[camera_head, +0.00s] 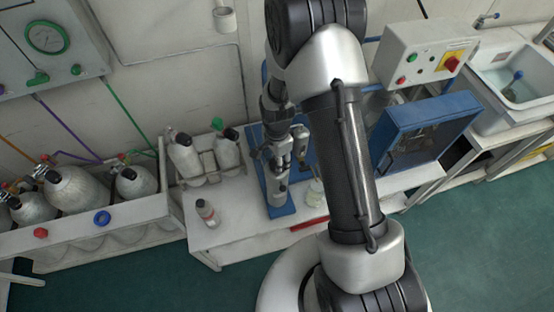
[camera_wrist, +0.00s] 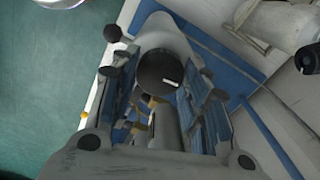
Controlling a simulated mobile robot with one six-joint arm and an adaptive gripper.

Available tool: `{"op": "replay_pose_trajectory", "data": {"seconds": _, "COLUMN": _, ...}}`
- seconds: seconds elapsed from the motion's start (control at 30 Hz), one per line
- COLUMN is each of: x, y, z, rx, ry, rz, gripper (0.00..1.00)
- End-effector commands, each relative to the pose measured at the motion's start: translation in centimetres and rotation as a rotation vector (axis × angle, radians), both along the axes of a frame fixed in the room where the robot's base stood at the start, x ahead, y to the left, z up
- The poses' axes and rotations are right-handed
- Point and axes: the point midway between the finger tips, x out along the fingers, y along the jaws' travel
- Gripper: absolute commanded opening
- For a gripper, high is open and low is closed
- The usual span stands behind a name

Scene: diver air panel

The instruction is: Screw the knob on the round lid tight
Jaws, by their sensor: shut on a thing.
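The black round knob (camera_wrist: 160,72) with a short white mark shows in the middle of the wrist view. It sits in front of a pale grey rounded body (camera_wrist: 165,38), which seems to be the lid, though its edge is largely hidden. My gripper (camera_wrist: 158,80) has its fingers on either side of the knob and is shut on it. In the head view my gripper (camera_head: 284,150) points down at a grey cylindrical fitting (camera_head: 278,192) on a blue base plate (camera_head: 280,211). The knob cannot be made out there.
A small bottle (camera_head: 207,213) stands on the white bench (camera_head: 232,245) left of the fitting. Grey cylinders (camera_head: 185,157) stand in a rack behind it. A blue open-fronted box (camera_head: 425,122) is to the right. The green floor (camera_head: 470,250) in front is clear.

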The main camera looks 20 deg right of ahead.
Motion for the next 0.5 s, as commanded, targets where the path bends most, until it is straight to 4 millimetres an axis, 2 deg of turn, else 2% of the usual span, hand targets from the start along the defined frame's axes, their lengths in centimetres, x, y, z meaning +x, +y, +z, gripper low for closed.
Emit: {"op": "replay_pose_trajectory", "data": {"seconds": 0.5, "x": 0.00, "y": -0.01, "z": 0.00, "rx": 0.000, "ry": 0.000, "rz": -0.106, "gripper": 0.18}}
